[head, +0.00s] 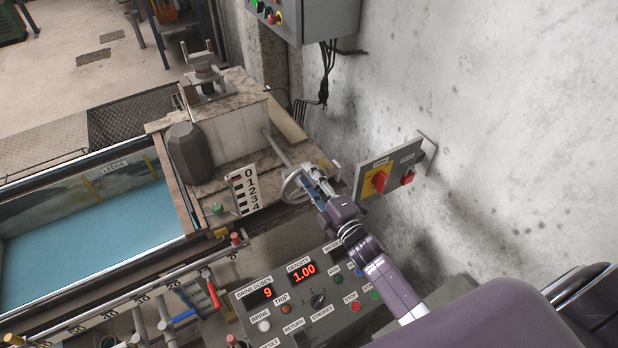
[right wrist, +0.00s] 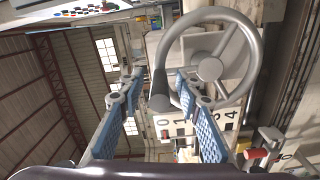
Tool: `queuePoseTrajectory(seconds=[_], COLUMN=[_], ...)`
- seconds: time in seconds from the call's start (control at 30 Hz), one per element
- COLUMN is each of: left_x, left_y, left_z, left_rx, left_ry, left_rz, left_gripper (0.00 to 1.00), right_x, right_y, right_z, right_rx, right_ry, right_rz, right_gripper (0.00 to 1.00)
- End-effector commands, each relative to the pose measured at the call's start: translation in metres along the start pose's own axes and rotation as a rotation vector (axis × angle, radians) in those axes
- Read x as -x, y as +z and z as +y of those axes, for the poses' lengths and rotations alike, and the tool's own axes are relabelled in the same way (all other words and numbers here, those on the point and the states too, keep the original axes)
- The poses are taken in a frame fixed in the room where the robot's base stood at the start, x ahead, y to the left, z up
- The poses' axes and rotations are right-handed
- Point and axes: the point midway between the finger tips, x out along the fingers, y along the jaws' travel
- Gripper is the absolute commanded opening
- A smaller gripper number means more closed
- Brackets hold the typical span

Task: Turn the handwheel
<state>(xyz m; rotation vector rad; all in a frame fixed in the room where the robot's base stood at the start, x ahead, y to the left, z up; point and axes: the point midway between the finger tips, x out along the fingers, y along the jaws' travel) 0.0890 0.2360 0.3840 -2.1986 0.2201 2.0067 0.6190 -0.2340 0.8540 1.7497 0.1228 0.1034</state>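The handwheel (head: 287,184) is a light grey ring at the end of a shaft, beside the numbered scale plate. In the right wrist view the handwheel (right wrist: 210,68) shows large, with its hub, spokes and a dark grey handle (right wrist: 158,92) at its left rim. My right gripper (head: 314,188) is at the wheel's right side in the head view. In the right wrist view my right gripper (right wrist: 160,80) is open, its blue-padded fingers apart on either side of the handle. Contact with the handle cannot be made out. My left gripper is not in view.
A control panel (head: 272,319) with red displays stands below the wheel. A switch box (head: 370,182) with red knobs is on the wall close to my right wrist. A numbered scale plate (head: 242,190) stands left of the wheel. A blue-water tank (head: 90,235) lies further left.

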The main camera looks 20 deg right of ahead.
Motion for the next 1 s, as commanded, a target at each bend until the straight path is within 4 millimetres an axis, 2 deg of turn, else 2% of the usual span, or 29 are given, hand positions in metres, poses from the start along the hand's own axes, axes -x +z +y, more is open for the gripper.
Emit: queuePoseTrajectory(seconds=[0.17, 0.5, 0.63, 0.8, 1.0], left_x=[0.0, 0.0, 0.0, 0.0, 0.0], left_y=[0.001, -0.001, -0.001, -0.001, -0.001], left_z=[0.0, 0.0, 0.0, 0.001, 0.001], left_rx=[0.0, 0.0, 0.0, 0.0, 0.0], left_ry=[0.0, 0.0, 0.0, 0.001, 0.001], left_rz=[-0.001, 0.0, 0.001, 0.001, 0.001], left_gripper=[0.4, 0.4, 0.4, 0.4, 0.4], right_x=[0.014, 0.081, 0.101, 0.116, 0.119], right_y=[0.001, -0.001, -0.001, -0.002, -0.002], right_z=[-0.002, -0.002, -0.002, -0.001, 0.0], right_rx=[0.0, 0.001, 0.0, 0.0, 0.0], right_ry=[-0.003, -0.004, -0.003, -0.002, 0.0], right_rz=[-0.001, 0.0, 0.001, 0.001, 0.002], right_gripper=[0.32, 0.32, 0.32, 0.32, 0.32])
